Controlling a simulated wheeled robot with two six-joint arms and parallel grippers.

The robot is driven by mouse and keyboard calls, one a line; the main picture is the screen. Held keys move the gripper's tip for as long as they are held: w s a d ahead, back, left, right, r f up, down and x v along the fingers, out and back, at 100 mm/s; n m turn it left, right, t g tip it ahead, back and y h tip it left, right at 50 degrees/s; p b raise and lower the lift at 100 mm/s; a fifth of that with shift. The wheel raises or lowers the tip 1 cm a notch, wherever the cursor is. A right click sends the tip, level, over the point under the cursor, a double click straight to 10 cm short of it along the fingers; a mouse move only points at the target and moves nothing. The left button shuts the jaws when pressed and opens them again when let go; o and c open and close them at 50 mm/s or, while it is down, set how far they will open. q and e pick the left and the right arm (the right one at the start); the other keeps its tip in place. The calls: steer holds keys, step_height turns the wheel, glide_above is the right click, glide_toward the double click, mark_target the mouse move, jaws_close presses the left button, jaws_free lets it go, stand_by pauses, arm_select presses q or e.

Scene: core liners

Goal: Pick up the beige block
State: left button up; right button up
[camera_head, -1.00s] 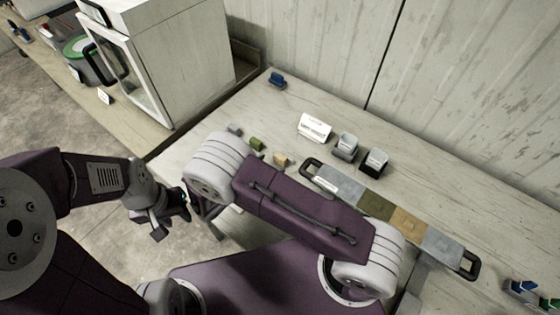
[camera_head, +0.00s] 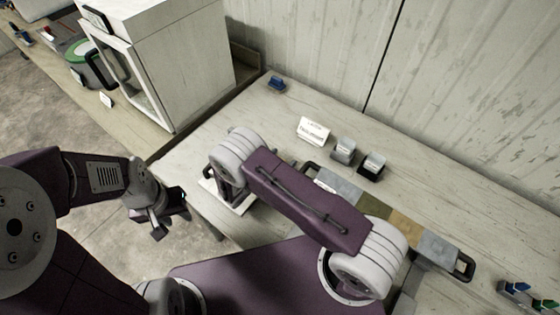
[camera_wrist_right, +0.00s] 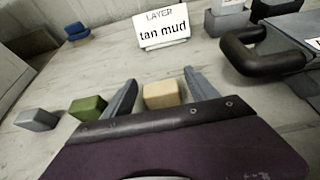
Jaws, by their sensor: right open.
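The beige block (camera_wrist_right: 161,94) stands on the table in the right wrist view, between the two fingers of my right gripper (camera_wrist_right: 156,84). The fingers are apart, with a gap visible on both sides of the block. In the head view my right arm hides the block. My left gripper (camera_head: 162,214) hangs beyond the table's left edge, away from the blocks; its jaw gap is not clear.
A green block (camera_wrist_right: 88,107) and a grey block (camera_wrist_right: 36,119) stand left of the fingers. Behind is a sign (camera_wrist_right: 161,27) reading "tan mud". A tray with a black handle (camera_wrist_right: 255,50) is close on the right. A white cabinet (camera_head: 165,60) stands back left.

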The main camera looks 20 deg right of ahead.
mark_target(281, 158)
steer(key=shift+s+a, duration=0.1)
steer(key=c, duration=1.4)
step_height(281, 158, up, 4)
steer(key=shift+r+b, duration=0.2)
steer(key=shift+b, duration=0.15)
steer(key=s+d+r, duration=0.1)
steer(key=d+r, duration=0.1)
steer(key=d, duration=0.1)
steer(key=s+d+r+b, duration=0.1)
steer(key=d+r, duration=0.1)
steer(key=d, duration=0.2)
steer(key=d+r, duration=0.2)
steer(key=d, duration=0.2)
steer(key=shift+s+d+r, duration=0.2)
steer(key=shift+s+r, duration=0.15)
steer(key=shift+s, duration=0.05)
